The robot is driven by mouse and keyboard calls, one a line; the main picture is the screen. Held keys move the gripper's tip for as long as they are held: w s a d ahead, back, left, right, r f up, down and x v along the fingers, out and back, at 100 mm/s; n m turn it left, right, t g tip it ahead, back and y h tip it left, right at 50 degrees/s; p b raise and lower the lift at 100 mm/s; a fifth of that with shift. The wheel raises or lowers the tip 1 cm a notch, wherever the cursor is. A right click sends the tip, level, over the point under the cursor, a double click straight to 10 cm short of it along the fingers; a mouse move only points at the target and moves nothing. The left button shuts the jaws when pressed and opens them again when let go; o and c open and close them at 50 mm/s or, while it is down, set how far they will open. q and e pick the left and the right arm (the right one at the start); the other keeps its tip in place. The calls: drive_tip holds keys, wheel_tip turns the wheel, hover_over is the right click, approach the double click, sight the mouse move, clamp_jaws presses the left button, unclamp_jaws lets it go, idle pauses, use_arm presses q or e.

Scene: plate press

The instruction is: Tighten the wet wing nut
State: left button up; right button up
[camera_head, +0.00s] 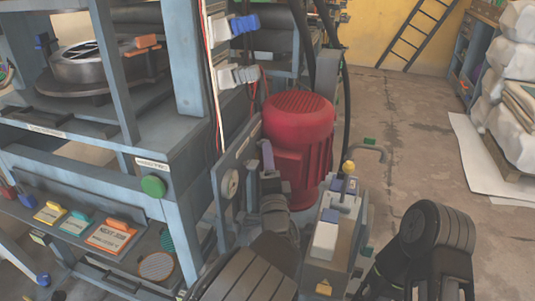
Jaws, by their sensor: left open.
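No wing nut can be told for certain, and no wetness shows. On the blue-grey press frame (185,70) at the left, a round metal part (90,62) sits on a dark plate. Blue-tipped pale fittings (245,24) stick out from the frame's right upright. My left gripper (268,168) is open, pointing up beside the gauge panel and in front of the red motor; its fingers are small here. My right arm (432,238) shows at lower right, its gripper out of sight.
A red motor (300,125) stands behind my left gripper. A grey box with a yellow knob (348,167) is at its right. A green button (153,186) and a shelf of coloured tagged pieces (112,236) are at left. Floor is open at right, before white sacks (508,75).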

use_arm(q)
drive_tip(key=x, duration=0.3)
drive_tip(key=shift+w+r+b, duration=0.1)
drive_tip(key=shift+w+b, duration=0.2)
clamp_jaws()
idle(0.4)
